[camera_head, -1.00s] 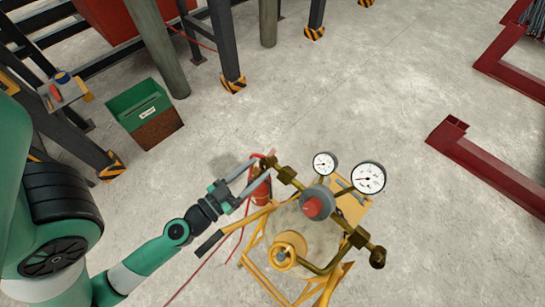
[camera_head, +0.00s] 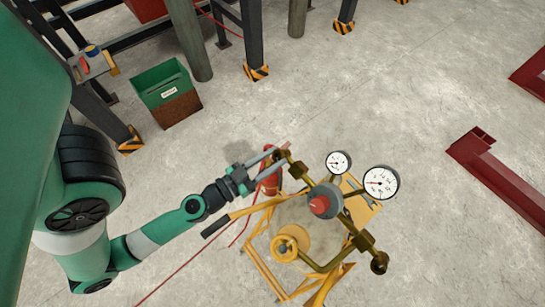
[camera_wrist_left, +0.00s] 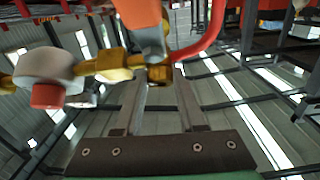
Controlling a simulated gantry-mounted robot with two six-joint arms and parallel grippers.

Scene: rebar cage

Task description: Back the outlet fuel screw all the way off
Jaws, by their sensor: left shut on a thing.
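My left gripper (camera_head: 279,154) reaches in from the left and is shut on the brass fitting (camera_head: 283,157) at the left end of the regulator, which looks like the outlet fuel screw. In the left wrist view the two grey fingers (camera_wrist_left: 161,80) meet a brass nut (camera_wrist_left: 159,74), with the red hose (camera_wrist_left: 203,42) curving up beside it. The regulator body (camera_head: 325,195) has a red knob (camera_head: 319,205) and carries two round white gauges, one small (camera_head: 339,163) and one large (camera_head: 380,183). The fingers partly hide the fitting. My right gripper is out of view.
A yellow handwheel (camera_head: 284,248) and yellow cart frame (camera_head: 256,262) stand below the regulator. A green bin (camera_head: 166,92) stands at the upper left. Red steel beams (camera_head: 492,172) lie at right; floor between is clear.

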